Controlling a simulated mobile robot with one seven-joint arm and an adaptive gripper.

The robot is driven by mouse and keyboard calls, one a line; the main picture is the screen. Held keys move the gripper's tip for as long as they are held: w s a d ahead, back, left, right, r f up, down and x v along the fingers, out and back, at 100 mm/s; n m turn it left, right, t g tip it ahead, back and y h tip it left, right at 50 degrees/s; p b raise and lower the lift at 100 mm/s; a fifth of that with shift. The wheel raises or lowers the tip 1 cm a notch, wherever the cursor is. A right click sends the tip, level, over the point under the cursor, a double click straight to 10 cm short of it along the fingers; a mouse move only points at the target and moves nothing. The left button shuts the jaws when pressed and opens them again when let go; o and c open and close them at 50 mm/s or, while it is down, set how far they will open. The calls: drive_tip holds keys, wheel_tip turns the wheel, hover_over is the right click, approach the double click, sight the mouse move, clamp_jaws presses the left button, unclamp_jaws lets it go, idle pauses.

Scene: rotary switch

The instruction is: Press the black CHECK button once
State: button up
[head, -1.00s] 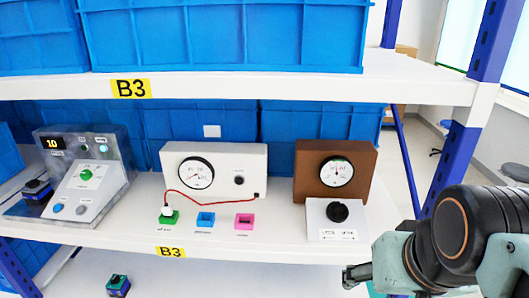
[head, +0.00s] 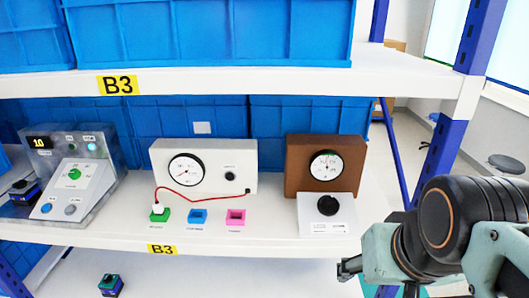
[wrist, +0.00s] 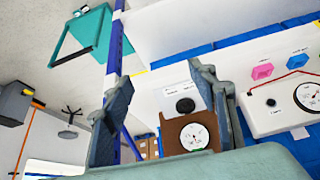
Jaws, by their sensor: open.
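A white gauge box (head: 213,188) stands on the middle shelf. A small black button (head: 230,172) with a label too small to read is on its face, right of the dial; it looks like the CHECK button. It also shows in the upside-down wrist view (wrist: 271,102). A larger black knob (head: 327,205) sits on a white panel before the brown gauge box (head: 298,175). My gripper (head: 345,268) is at the lower right of the head view, apart from all of these. In the wrist view (wrist: 158,72) its fingers are spread and empty.
A red cable (head: 185,192) runs from the white box to a plug in the green socket (head: 158,217). Blue (head: 198,217) and pink (head: 236,217) sockets stand beside it. A grey control box (head: 75,180) is at left. A blue rack post (head: 453,150) rises at right.

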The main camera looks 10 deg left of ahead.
clamp_jaws()
idle(1.4)
